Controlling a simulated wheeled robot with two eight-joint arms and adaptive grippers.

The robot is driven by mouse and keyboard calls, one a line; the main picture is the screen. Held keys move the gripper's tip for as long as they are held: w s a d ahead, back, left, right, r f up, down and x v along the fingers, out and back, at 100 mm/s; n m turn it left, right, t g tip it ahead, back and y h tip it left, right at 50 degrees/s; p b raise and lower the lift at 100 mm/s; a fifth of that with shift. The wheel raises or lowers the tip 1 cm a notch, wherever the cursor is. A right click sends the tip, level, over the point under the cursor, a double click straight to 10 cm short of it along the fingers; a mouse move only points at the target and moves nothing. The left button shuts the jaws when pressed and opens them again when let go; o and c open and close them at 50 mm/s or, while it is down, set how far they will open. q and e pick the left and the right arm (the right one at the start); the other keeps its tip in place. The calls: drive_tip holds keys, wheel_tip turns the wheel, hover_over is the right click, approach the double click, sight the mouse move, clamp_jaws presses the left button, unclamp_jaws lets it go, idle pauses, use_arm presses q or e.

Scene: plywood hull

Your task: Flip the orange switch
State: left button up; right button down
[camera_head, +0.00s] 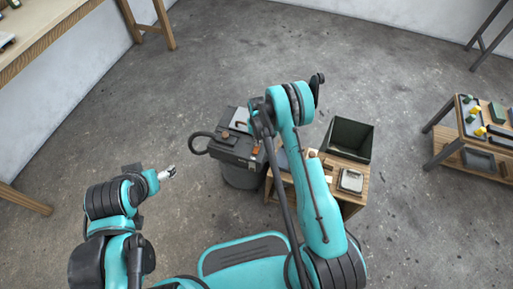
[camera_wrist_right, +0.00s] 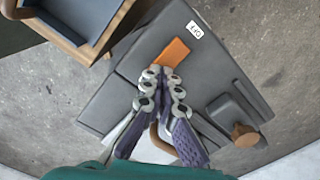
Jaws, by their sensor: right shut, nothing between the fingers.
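The orange switch (camera_wrist_right: 174,52) is a small orange block on top of a dark grey machine (camera_wrist_right: 135,75), beside a small white label. It also shows in the head view (camera_head: 256,149). My right gripper (camera_wrist_right: 163,82) is shut and empty, with its fingertips right at the switch's near edge; I cannot tell if they touch. In the head view my right arm covers most of that gripper. My left gripper (camera_head: 168,173) is at the left, over the floor and away from the machine; its fingers are too small to judge.
The machine has a brown knob (camera_wrist_right: 245,135) and a dark hose loop (camera_head: 196,143). To its right, a wooden table (camera_head: 349,203) holds a dark open bin (camera_head: 349,138) and a small scale-like device (camera_head: 351,181). A loaded bench (camera_head: 441,138) stands far right. Open floor lies around.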

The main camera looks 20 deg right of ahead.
drive_tip(key=shift+f, duration=0.65)
drive_tip(key=shift+r+p, duration=1.45)
drive_tip(key=shift+r, duration=2.1)
drive_tip(key=s+r+t, duration=0.2)
drive_tip(key=s+r, duration=0.1)
drive_tip(key=r, duration=1)
drive_tip(key=s+r+t, duration=0.1)
drive_tip(key=s+r, duration=0.3)
drive_tip(key=r, duration=1)
drive_tip(key=s+r+t, duration=0.2)
drive_tip(key=s+r, duration=0.2)
drive_tip(key=s, duration=0.5)
drive_tip(key=s+r+t, duration=0.2)
drive_tip(key=s+r, duration=0.1)
drive_tip(key=s, duration=0.7)
drive_tip(key=shift+r+n, duration=0.4)
